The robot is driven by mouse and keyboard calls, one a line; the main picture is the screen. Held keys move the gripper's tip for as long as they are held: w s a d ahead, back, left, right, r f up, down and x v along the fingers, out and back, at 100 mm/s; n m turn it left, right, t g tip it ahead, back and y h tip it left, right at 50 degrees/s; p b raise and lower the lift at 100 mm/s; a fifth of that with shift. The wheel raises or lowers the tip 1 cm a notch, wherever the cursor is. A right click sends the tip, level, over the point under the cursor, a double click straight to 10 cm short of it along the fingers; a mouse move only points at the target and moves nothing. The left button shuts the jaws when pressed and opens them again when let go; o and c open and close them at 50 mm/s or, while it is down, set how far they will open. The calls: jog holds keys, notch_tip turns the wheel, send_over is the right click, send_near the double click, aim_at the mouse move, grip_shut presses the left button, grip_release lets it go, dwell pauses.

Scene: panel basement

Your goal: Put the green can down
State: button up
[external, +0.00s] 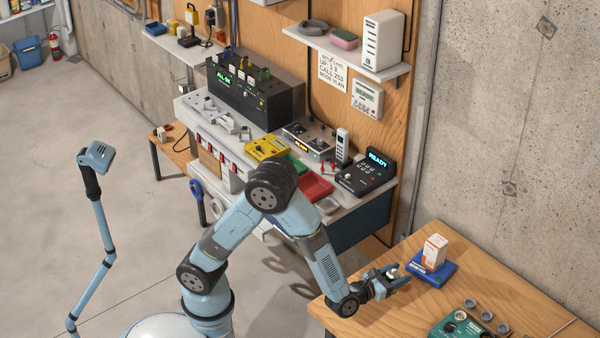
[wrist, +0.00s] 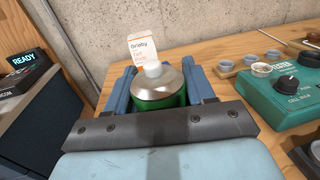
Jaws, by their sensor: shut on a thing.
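The green can (wrist: 162,96) is between the two fingers of my gripper (wrist: 160,88) in the wrist view. Its silver domed top and white cap face the camera, and its lower part is hidden by the gripper. In the external view my gripper (external: 390,278) is over the near left part of the wooden table (external: 400,309), shut on the can; only a pale bit of the can's top shows there. I cannot tell whether the can touches the table.
A white and orange box (external: 434,252) stands on a blue tray (external: 431,274) just beyond my gripper. A teal tester (external: 462,322) with several small grey cups is to the right. The workbench with a black READY device (external: 365,174) is at the back left.

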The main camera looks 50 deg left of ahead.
jog(key=w+d+f, duration=0.1)
jog(key=f, duration=0.1)
jog(key=w+f, duration=0.1)
jog(key=f, duration=0.1)
jog(key=w+d+f, duration=0.1)
jog(key=f, duration=0.1)
jog(key=shift+w+d, duration=0.35)
jog(key=shift+f, duration=1.35)
jog(key=shift+f, duration=0.1)
jog(key=o, duration=1.1)
jog(key=shift+s, duration=0.1)
